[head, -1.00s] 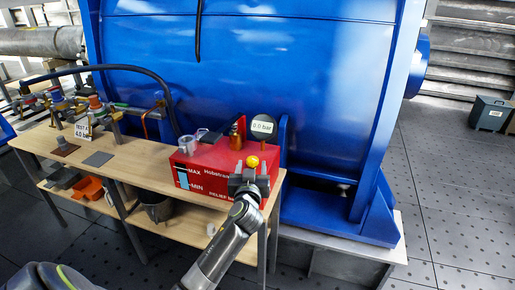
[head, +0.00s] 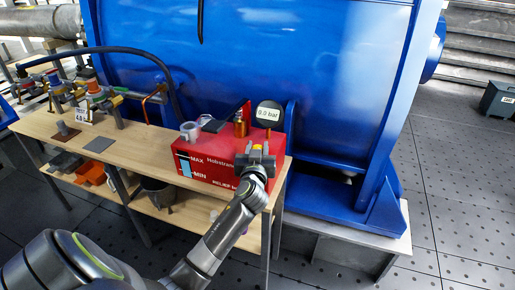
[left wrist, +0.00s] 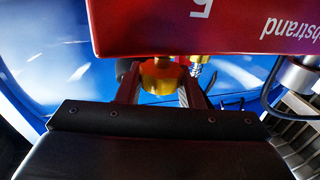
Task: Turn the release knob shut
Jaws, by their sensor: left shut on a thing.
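The red pump unit (head: 215,162) stands on the wooden bench, with MAX and MIN marks on its front. The knob's turn angle cannot be told. A round gauge (head: 268,114) behind reads 0.0 bar. My right gripper is not in view.
A brass fitting (head: 241,124) and a metal cup (head: 190,131) are on top of the unit. The big blue machine (head: 290,50) rises close behind. Hoses and valves (head: 97,95) crowd the bench's left end. Dark floor (head: 460,200) is clear at the right.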

